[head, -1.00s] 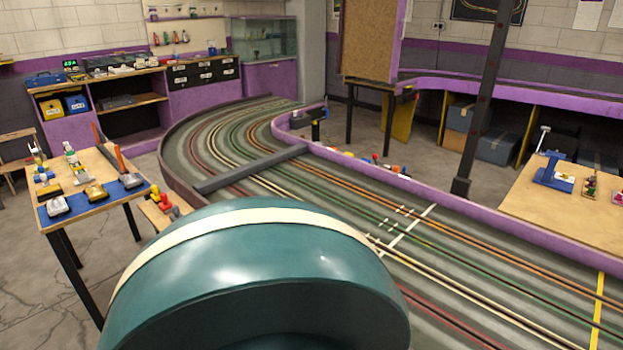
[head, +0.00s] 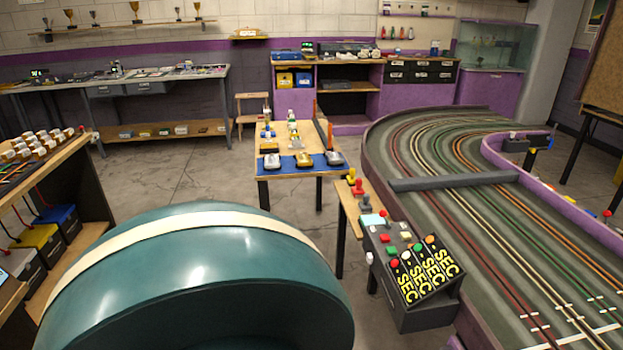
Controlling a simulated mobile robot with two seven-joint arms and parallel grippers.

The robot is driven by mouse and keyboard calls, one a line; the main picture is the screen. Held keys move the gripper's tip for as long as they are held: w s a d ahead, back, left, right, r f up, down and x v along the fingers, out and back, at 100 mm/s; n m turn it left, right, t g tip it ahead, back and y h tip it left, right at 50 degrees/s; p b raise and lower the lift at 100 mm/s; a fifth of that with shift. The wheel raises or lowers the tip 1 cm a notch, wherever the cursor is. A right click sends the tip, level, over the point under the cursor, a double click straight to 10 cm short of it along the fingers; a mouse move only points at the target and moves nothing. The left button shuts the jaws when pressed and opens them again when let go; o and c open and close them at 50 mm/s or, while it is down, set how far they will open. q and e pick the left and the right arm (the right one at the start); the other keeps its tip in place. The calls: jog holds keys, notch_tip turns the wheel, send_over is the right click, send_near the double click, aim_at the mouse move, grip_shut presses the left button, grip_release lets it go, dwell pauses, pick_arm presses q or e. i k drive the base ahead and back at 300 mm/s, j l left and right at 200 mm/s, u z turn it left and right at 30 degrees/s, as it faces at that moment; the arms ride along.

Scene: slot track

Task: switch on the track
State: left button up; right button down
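The slot track (head: 425,160) curves along the right side, with several coloured lanes and a dark bar (head: 455,181) across it. A dark control box (head: 425,312) stands at the track's near left edge. Its sloped top carries red, green, white and orange buttons and yellow "SEC" labels (head: 428,270). A pale cyan patch (head: 373,220) shows at its far left corner, and a white knob (head: 369,258) on its left side. I cannot tell which control is the track's switch or whether it is on. Neither of my grippers is in view.
A table with model cars on a blue mat (head: 300,162) stands left of the track. A small wooden stand (head: 352,205) with red and yellow items is beside the control box. A workbench (head: 150,80) and a shelf rack (head: 50,180) are at left.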

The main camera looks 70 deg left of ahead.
aim_at(383, 213)
jog(key=u, duration=1.6)
jog(key=i+j+z, duration=0.1)
jog(key=j+z, duration=0.2)
jog(key=j, duration=0.2)
jog(key=i+j+z, duration=0.1)
jog(key=j+z, duration=0.15)
jog(key=j, duration=0.25)
